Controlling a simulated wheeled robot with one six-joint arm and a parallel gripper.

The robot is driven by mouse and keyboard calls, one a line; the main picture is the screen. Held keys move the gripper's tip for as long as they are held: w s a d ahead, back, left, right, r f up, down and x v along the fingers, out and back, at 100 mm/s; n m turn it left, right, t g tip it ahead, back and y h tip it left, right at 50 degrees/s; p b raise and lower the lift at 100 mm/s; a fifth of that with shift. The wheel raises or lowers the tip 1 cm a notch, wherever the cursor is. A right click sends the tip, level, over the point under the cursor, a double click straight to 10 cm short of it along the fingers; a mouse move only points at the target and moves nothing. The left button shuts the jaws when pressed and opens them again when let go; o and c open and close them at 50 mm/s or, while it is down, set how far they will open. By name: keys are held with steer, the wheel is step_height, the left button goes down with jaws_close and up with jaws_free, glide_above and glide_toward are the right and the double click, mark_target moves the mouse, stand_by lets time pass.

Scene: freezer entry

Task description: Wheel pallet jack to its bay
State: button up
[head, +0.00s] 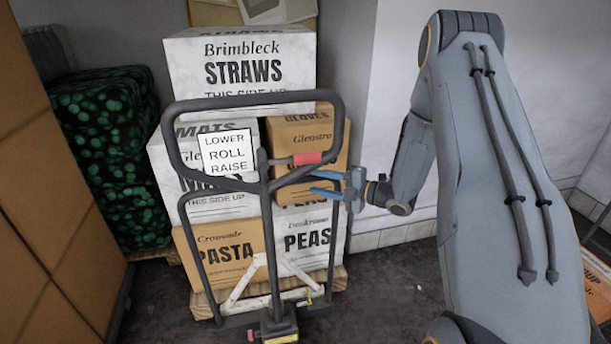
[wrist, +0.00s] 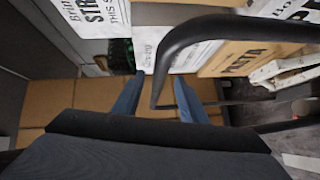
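The pallet jack (head: 274,270) stands upright in front of a loaded pallet in the head view. It has a dark looped handle (head: 174,140), a white LOWER ROLL RAISE sign and a red piece at the loop's right. My gripper (head: 312,182) is at the lower right of the loop, its blue fingers pointing left. In the wrist view the handle (wrist: 190,35) curves across, and its bar runs down into the gap between the spread fingers (wrist: 157,82). Gaps show on both sides of the bar. No marked bay is recognisable.
Stacked cartons, including a STRAWS box (head: 240,70), stand on a wooden pallet (head: 203,308) behind the jack. A green-wrapped stack (head: 110,150) and brown cartons (head: 50,210) flank the left. A white wall (head: 385,100) stands behind my arm. Dark floor (head: 400,275) shows right of the jack.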

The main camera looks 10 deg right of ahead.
mark_target(310, 180)
steer(key=shift+p+x, duration=0.6)
steer(key=shift+x, duration=1.95)
jaws_close()
